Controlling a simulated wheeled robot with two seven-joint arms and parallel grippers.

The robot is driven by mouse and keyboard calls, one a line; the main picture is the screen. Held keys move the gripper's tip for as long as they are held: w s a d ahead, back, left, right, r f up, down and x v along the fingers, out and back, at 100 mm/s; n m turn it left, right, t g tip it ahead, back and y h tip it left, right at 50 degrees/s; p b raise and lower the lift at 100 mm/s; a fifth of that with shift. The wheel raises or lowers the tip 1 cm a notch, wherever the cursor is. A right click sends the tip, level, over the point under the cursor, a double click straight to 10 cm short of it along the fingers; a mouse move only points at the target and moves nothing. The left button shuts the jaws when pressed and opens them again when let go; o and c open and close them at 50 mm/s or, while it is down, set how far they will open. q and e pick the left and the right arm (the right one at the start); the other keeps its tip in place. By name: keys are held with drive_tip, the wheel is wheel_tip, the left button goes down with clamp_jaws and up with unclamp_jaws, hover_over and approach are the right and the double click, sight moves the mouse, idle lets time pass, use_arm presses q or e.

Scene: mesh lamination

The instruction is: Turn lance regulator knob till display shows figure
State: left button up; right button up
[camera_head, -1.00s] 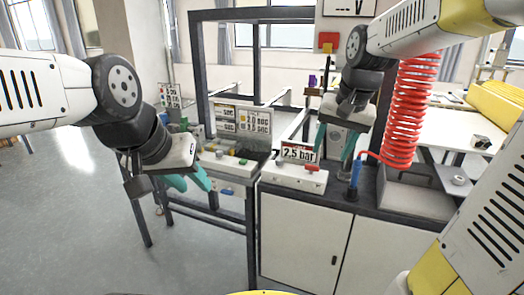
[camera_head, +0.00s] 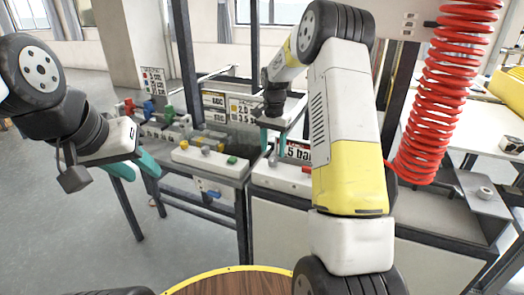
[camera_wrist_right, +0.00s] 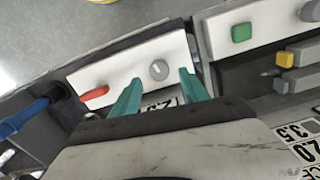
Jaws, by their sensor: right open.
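The grey round regulator knob (camera_wrist_right: 159,69) sits on top of a white box (camera_wrist_right: 125,65) with a red lever (camera_wrist_right: 95,92). My right gripper (camera_wrist_right: 160,82) is open, its teal fingertips apart on either side of the knob's near side; I cannot tell whether they touch it. The display (camera_head: 298,150) behind the box reads "5 bar" in the head view, its left part hidden by the gripper and its right edge near my arm. A strip of it shows between the fingers in the wrist view. My left gripper (camera_head: 147,178) is open and empty, out to the left.
A neighbouring white box with a green button (camera_head: 232,160) stands left of the regulator box. Several coloured valves (camera_head: 165,115) and number signs (camera_head: 240,108) are behind it. A coiled red hose (camera_head: 437,90) hangs to the right. A blue handle (camera_wrist_right: 25,117) stands near the red lever.

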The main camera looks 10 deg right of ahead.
sight(273, 159)
drive_tip(key=shift+f, duration=2.15)
clamp_jaws()
